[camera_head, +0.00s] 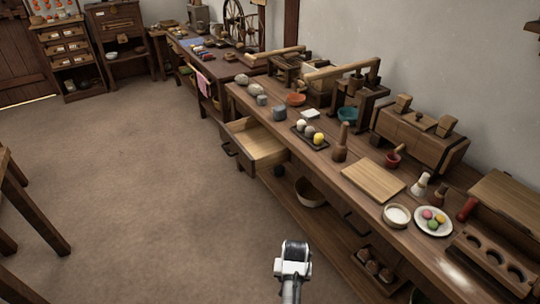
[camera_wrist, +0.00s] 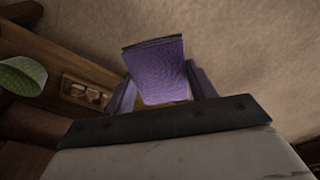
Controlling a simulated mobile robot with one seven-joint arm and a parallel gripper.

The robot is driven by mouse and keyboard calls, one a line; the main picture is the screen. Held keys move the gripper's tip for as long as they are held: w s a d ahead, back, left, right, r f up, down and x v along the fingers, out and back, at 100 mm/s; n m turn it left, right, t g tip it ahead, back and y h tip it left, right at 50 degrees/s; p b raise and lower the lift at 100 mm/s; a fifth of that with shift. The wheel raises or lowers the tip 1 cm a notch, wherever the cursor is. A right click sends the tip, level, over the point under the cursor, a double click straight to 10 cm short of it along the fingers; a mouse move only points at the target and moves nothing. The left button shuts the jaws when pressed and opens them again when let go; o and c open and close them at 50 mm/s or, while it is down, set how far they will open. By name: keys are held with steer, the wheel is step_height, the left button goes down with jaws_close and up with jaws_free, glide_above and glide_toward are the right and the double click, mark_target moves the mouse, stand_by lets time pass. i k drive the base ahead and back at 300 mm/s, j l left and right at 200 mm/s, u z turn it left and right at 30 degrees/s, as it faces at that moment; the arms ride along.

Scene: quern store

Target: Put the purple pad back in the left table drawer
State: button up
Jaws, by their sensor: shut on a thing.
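The purple pad (camera_wrist: 158,68) shows in the wrist view, held between the two fingers of my gripper (camera_wrist: 163,92). My gripper is shut on it, and bare floor lies beyond. In the head view I see my white arm (camera_head: 292,262) low in the middle, over the floor in front of the long table; the pad cannot be made out there. The left table drawer (camera_head: 266,152) is pulled open at the far left part of the table front. Its visible inside is bare wood. My arm is well apart from it, nearer the camera.
The long table (camera_head: 320,160) carries stones, a tray of balls (camera_head: 309,134), a cutting board (camera_head: 373,181) and a plate of coloured balls (camera_head: 433,221). A lower shelf holds a bowl (camera_head: 310,192) and a crate (camera_head: 376,270). The floor left of the table is clear.

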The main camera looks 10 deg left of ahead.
mark_target(255, 151)
steer(key=i+j, duration=0.15)
steer(key=j, duration=0.25)
steer(key=i+j+z, duration=0.15)
steer(key=j, duration=0.25)
steer(key=i+j, duration=0.2)
steer(key=j, duration=0.25)
steer(key=i+j+z, duration=0.15)
steer(key=j, duration=0.25)
steer(key=i+j, duration=0.15)
steer(key=j, duration=0.3)
steer(key=i+j+z, duration=0.1)
steer(key=j, duration=0.35)
steer(key=i+j+z, duration=0.1)
steer(key=j, duration=0.35)
